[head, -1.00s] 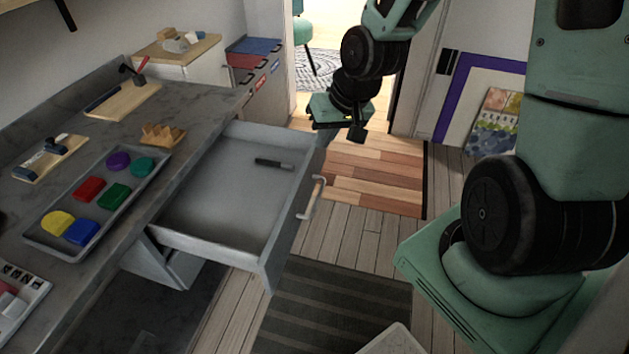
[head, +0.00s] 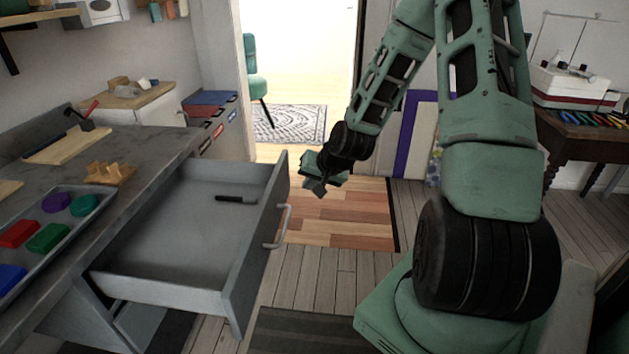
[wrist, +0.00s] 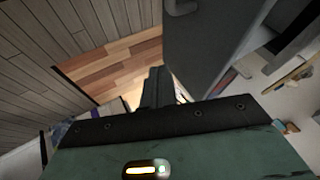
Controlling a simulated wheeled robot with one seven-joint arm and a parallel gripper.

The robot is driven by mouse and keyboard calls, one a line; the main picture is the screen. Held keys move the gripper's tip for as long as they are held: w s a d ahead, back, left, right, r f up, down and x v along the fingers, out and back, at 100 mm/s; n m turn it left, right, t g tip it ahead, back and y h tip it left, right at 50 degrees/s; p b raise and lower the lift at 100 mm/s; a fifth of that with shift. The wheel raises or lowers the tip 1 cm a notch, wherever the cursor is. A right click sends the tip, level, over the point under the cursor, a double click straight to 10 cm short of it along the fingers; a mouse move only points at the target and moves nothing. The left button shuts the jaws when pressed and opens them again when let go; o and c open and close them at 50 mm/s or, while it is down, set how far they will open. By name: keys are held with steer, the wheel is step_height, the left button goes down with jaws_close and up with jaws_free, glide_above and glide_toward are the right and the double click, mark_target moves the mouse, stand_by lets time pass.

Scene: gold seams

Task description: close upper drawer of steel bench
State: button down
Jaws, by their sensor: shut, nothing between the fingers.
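The upper drawer (head: 180,235) of the steel bench (head: 150,155) is pulled far out in the head view. A black-handled tool (head: 236,199) lies inside it. Its front panel carries a pale bar handle (head: 279,228) on the outer face. My gripper (head: 316,187) is shut and empty, beyond the far end of the drawer front and to the right of it, apart from it in the head view. In the wrist view the dark fingers (wrist: 156,88) point toward the floor, with the grey drawer front (wrist: 200,50) close to their right.
On the bench top are a tray (head: 88,225) of coloured blocks and a wooden holder (head: 108,172). A cabinet with coloured drawers (head: 212,125) stands behind. Wooden floor (head: 335,275) and a patchwork mat (head: 340,215) lie clear to the right of the drawer.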

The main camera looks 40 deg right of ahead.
mark_target(283, 193)
steer(key=w+f, duration=0.1)
steer(key=w+a+f, duration=0.1)
steer(key=w, duration=0.1)
steer(key=w+a, duration=0.1)
steer(key=w, duration=0.1)
steer(key=shift+w+a+f, duration=0.15)
steer(key=shift+a+f, duration=0.05)
steer(key=shift+f, duration=0.2)
steer(key=w+a+p, duration=0.1)
steer(key=w+a, duration=0.4)
steer(key=w, duration=0.1)
steer(key=w+a+p, duration=0.1)
steer(key=w+a, duration=0.4)
steer(key=w, duration=0.2)
steer(key=w+a+p, duration=0.2)
steer(key=w+a, duration=0.3)
steer(key=w, duration=0.1)
steer(key=shift+w+a, duration=0.15)
steer(key=shift+w, duration=0.1)
